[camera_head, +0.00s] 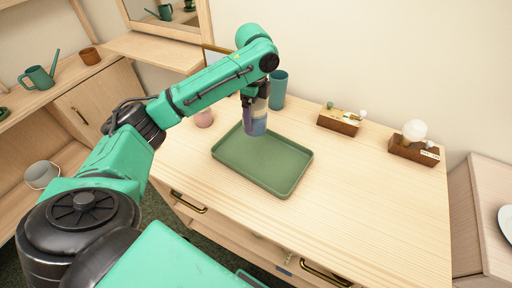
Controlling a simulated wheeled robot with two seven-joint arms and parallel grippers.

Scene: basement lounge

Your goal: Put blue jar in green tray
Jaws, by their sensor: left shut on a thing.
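The blue jar (258,125) is held by my left gripper (254,106), which is shut on it. The jar looks upright, with a paler upper part partly hidden by the fingers. It shows over the far part of the green tray (262,182). I cannot tell whether it touches the tray floor or hangs just above it. The tray is shallow, has a raised rim, and otherwise looks empty. It lies on the wooden dresser top. My right gripper is not in view.
A teal cup (278,90) stands behind the tray and a pink cup (204,118) at its left. Two wooden boxes with small items (339,122) (413,150) stand at the back right. The dresser top (370,205) right of the tray is clear.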

